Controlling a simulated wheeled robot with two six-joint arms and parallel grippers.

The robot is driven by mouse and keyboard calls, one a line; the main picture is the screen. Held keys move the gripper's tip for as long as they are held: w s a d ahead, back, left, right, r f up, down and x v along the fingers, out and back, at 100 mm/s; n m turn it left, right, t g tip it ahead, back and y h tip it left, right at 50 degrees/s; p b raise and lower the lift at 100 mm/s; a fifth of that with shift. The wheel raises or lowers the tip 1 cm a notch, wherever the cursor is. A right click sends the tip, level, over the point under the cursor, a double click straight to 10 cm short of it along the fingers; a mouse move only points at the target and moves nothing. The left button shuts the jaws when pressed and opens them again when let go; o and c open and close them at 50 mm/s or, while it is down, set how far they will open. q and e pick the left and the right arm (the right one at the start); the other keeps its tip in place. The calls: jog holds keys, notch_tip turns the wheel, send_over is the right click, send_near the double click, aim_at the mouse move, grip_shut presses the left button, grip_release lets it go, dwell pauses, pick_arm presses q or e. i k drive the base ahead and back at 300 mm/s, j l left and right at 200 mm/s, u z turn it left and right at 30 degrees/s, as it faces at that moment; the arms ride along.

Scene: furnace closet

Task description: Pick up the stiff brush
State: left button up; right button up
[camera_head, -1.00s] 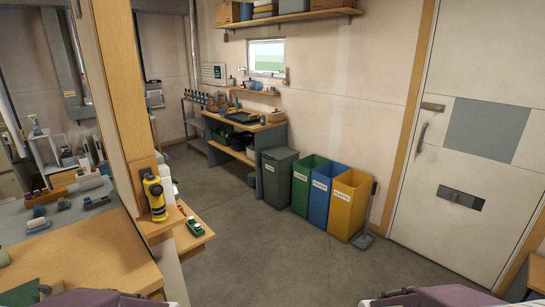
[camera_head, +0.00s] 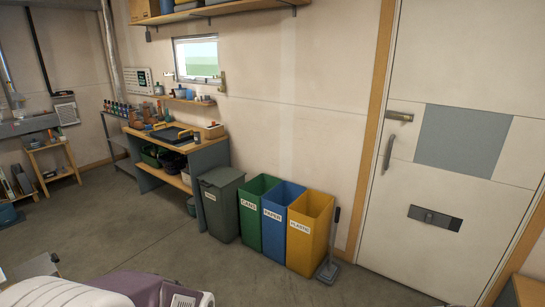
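I cannot make out a stiff brush for certain in this view. A long-handled grey tool (camera_head: 329,270) with a flat foot stands on the floor against the right side of the yellow bin; whether it is a brush or a dustpan is too small to tell. A workbench (camera_head: 208,155) by the far wall holds a dark tray and small items too small to name. Part of my own arm, white and purple, shows at the bottom left. Neither gripper's fingers are in view.
A grey bin (camera_head: 222,207), green bin (camera_head: 252,218), blue bin (camera_head: 276,228) and yellow bin (camera_head: 307,240) stand along the wall. A white door (camera_head: 400,230) is at the right. A small wooden stand (camera_head: 52,160) is at the left. Open concrete floor (camera_head: 120,235) lies between.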

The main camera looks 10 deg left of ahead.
aim_at(149, 128)
jog(key=i+u, duration=0.35)
jog(key=i, duration=0.2)
jog(key=i+l+u, duration=0.1)
jog(key=i+u, duration=0.2)
jog(key=i, duration=0.3)
jog(key=i+l+u, duration=0.2)
jog(key=i+u, duration=0.15)
jog(key=i, duration=0.2)
jog(key=i+j+u, duration=0.2)
jog(key=i+u, duration=0.15)
jog(key=i, duration=0.25)
jog(key=i+j+u, duration=0.1)
jog(key=i+u, duration=0.25)
jog(key=i, duration=0.2)
jog(key=i+l+u, duration=0.1)
jog(key=i+u, duration=0.25)
jog(key=i, duration=0.25)
jog(key=i+z, duration=0.2)
jog(key=i, duration=0.65)
jog(key=i+z, duration=0.15)
jog(key=i, duration=0.65)
jog(key=i+j+z, duration=0.2)
jog(key=i, duration=0.65)
